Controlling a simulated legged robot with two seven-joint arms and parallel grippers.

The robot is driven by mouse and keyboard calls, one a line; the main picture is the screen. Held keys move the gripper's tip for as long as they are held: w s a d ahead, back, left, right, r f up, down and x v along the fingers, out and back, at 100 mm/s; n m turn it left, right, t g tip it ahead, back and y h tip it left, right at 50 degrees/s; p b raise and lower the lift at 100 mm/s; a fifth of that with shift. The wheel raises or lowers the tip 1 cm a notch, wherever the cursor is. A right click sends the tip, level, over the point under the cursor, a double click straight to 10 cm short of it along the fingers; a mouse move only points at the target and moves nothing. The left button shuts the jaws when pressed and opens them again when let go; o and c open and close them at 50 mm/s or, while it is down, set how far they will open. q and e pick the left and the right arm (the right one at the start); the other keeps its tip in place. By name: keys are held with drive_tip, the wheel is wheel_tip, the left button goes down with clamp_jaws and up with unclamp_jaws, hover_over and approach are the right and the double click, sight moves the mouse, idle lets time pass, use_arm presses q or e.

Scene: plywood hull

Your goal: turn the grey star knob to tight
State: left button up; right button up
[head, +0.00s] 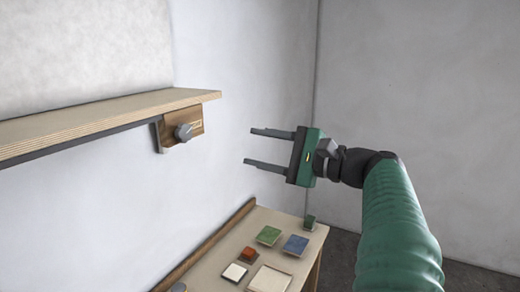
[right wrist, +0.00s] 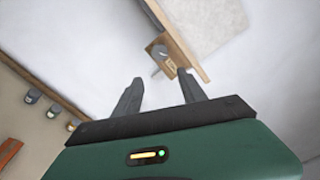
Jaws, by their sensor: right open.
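The grey star knob (head: 183,132) sits on a brown wooden plate (head: 197,128) under the right end of the plywood shelf. It also shows small in the right wrist view (right wrist: 160,51), beyond the fingertips. A pale mark is on the plate to the right of the knob; I cannot read it. My right gripper (head: 250,146) is open and empty, to the right of the knob and apart from it. Its two fingers point left towards the knob in the head view. In the right wrist view the gripper (right wrist: 160,78) has its fingers spread. My left gripper is not in view.
The plywood shelf (head: 100,112) runs along the wall above the knob's height. Below is a table (head: 232,251) with green, blue, red and white blocks or tiles. The space between my right gripper and the knob looks clear. A wall corner stands behind.

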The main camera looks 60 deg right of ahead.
use_arm(q)
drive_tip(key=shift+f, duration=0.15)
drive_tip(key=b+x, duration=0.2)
drive_tip(key=b, duration=0.1)
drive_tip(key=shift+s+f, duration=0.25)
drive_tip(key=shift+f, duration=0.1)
use_arm(e)
drive_tip(key=s+d, duration=0.1)
drive_tip(key=s, duration=1.5)
drive_tip(key=shift+s+d, duration=0.3)
drive_tip(key=shift+s, duration=0.05)
